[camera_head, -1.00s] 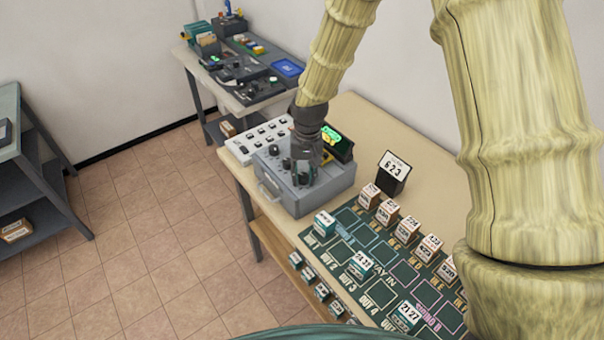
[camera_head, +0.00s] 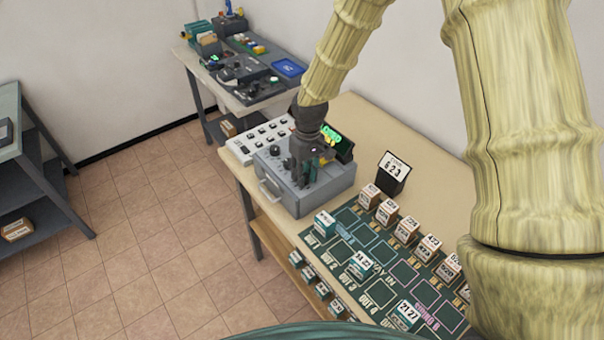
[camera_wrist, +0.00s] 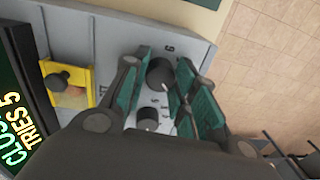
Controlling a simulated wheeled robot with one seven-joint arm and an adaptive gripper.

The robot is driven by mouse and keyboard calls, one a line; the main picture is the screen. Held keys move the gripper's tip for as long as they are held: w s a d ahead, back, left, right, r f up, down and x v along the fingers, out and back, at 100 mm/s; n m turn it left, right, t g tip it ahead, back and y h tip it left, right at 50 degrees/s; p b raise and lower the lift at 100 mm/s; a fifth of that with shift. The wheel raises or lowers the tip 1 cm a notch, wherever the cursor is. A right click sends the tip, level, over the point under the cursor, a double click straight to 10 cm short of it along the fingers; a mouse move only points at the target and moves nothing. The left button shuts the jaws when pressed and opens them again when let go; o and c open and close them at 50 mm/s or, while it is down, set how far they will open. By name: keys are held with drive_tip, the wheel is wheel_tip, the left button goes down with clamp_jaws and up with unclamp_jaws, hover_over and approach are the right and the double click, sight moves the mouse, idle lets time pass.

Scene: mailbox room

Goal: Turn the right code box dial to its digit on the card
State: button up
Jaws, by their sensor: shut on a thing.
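The grey code box (camera_head: 330,185) stands on the near table, with a carry handle on its front. My gripper (camera_head: 304,178) reaches down onto its top. In the wrist view its green-padded fingers (camera_wrist: 160,80) are shut on the right dial (camera_wrist: 159,73), a black knob at the mat end. Its pointer and set digit are hard to read. Another black dial (camera_wrist: 148,115) sits beside it, nearer my palm; the left dial (camera_head: 275,150) shows in the head view. The white code card (camera_head: 394,166) on a black stand reads 6 2 3.
A green-lit display (camera_wrist: 20,110) reads TRIES 5 below a cut-off word starting CLOS. A yellow plate with a black knob (camera_wrist: 62,82) lies beside the dials. A white button panel (camera_head: 258,140) stands left; a green mat (camera_head: 380,290) with several small boxes lies right.

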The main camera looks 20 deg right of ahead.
sight(306, 174)
drive_tip(key=shift+n, duration=0.6)
drive_tip(key=o, duration=1.1)
drive_tip(key=shift+c, duration=0.2)
drive_tip(key=shift+r, duration=0.5)
wheel_tip(306, 174, up, 11)
drive_tip(key=shift+w+d, duration=0.15)
drive_tip(key=shift+d, duration=0.15)
